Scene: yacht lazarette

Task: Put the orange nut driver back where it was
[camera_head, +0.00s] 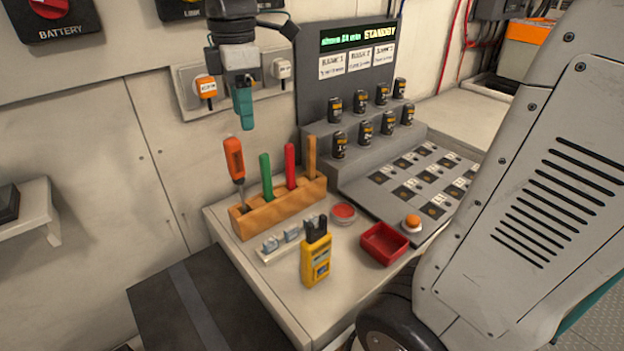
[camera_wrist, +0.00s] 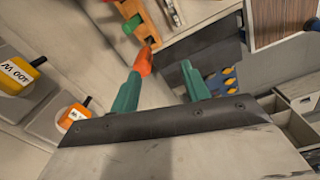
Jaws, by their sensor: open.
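The orange nut driver (camera_head: 234,158) stands in the left end of the wooden rack (camera_head: 285,205), handle up and leaning slightly, with its shaft going down toward the leftmost slot. Its shaft tip is hidden in the block. My gripper (camera_head: 243,108) has teal fingers, points down and hangs above the handle, apart from it in the head view. In the wrist view my gripper (camera_wrist: 162,76) is spread open with nothing between the fingers. The orange handle (camera_wrist: 143,62) shows just beyond the left fingertip; I cannot tell there whether they touch.
Green (camera_head: 265,175), red (camera_head: 290,165) and wooden (camera_head: 311,155) handles stand in the rack to the right. A yellow tester (camera_head: 316,258), red tray (camera_head: 384,244) and orange button (camera_head: 412,222) are in front. Wall sockets with an orange-tagged plug (camera_head: 206,88) are behind my gripper.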

